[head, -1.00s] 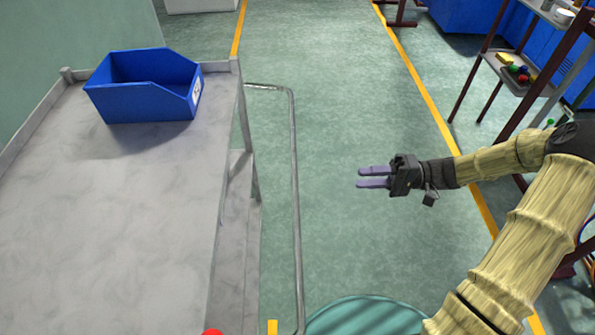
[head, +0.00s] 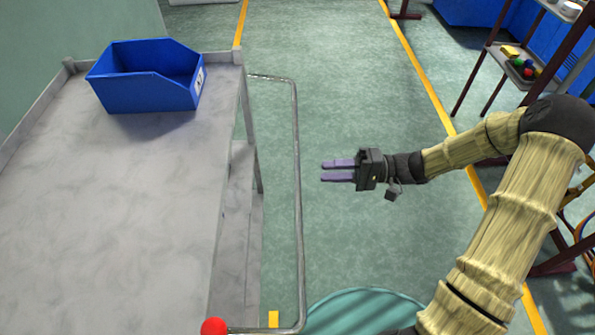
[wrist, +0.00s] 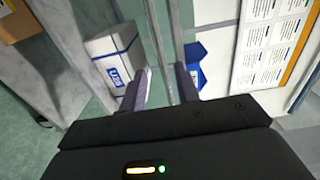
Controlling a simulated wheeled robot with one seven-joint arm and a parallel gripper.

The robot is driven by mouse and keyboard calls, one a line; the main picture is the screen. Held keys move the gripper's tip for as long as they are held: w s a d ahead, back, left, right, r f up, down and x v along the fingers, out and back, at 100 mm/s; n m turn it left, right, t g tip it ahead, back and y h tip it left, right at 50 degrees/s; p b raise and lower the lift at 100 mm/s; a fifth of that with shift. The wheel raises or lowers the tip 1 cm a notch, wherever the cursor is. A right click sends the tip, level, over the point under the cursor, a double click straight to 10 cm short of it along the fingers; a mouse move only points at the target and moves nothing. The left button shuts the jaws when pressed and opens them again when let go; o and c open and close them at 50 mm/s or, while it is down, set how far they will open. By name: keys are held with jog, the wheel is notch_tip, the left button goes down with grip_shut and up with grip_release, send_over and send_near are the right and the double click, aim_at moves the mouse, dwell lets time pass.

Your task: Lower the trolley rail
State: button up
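The trolley (head: 140,235) is grey and stands at the left of the head view. Its rail (head: 298,200) is a thin metal bar sticking out along the trolley's right side, with a red knob (head: 213,326) by its near end. My gripper (head: 322,170) is open, its two purple fingers pointing left at the rail, just right of it and apart from it in the head view. In the wrist view, a metal bar (wrist: 158,45) runs between the two open fingers (wrist: 165,92); I cannot tell whether they touch it.
A blue bin (head: 150,92) sits on the trolley top at the far end. A shelf rack (head: 515,65) with small coloured items stands at the right. A white box (wrist: 113,58) shows in the wrist view. The green floor between trolley and rack is clear.

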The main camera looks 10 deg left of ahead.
aim_at(297, 171)
jog(key=x, duration=0.8)
jog(key=shift+a, duration=0.3)
grip_shut()
